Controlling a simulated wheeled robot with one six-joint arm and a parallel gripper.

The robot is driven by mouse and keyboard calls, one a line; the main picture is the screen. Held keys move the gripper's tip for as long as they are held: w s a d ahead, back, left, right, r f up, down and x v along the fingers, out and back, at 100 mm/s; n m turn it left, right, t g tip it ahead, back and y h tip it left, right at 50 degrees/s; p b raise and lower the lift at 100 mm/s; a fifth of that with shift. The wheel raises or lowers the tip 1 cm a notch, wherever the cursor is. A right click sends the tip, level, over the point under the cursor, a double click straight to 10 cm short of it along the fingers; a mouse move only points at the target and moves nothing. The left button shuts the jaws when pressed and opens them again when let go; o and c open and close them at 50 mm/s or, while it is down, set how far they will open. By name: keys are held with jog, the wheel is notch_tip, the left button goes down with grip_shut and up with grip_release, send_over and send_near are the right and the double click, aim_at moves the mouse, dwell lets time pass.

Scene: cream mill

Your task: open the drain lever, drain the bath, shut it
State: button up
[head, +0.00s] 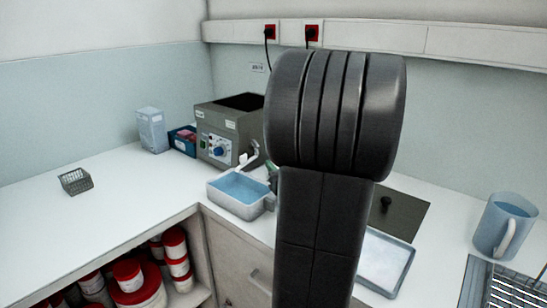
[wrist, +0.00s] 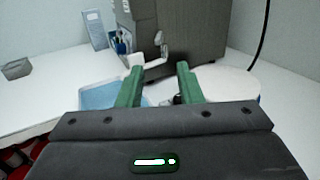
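The bath is a grey box (head: 230,130) with a dark open top and a blue dial on its front; its side also shows in the wrist view (wrist: 190,30). A pale drain fitting with an upright lever (head: 250,158) sticks out low on it and shows in the wrist view (wrist: 162,50). A white tub (head: 240,208) holding blue liquid stands beneath; its liquid shows in the wrist view (wrist: 98,97). My gripper (wrist: 158,72) is open, its green fingers apart, pointing at the fitting with nothing clearly between the tips. My arm hides most of the gripper in the head view.
A blue-filled jug (head: 503,228), a pale tray (head: 383,262) and a dark plate (head: 400,212) are on the right. A small wire basket (head: 75,181) and a clear container (head: 151,130) stand left. The left counter is mostly clear.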

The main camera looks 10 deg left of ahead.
aim_at(258, 146)
jog(key=shift+m+t+h, duration=0.4)
jog(key=shift+m+h, duration=0.1)
jog(key=shift+h, duration=0.2)
jog(key=x, duration=0.4)
jog(key=a+p+x, duration=0.1)
jog(key=x, duration=0.8)
jog(key=shift+s+a+p, duration=0.3)
jog(key=shift+s+p, duration=0.05)
jog(key=shift+p, duration=0.05)
jog(key=shift+c, duration=0.2)
grip_shut()
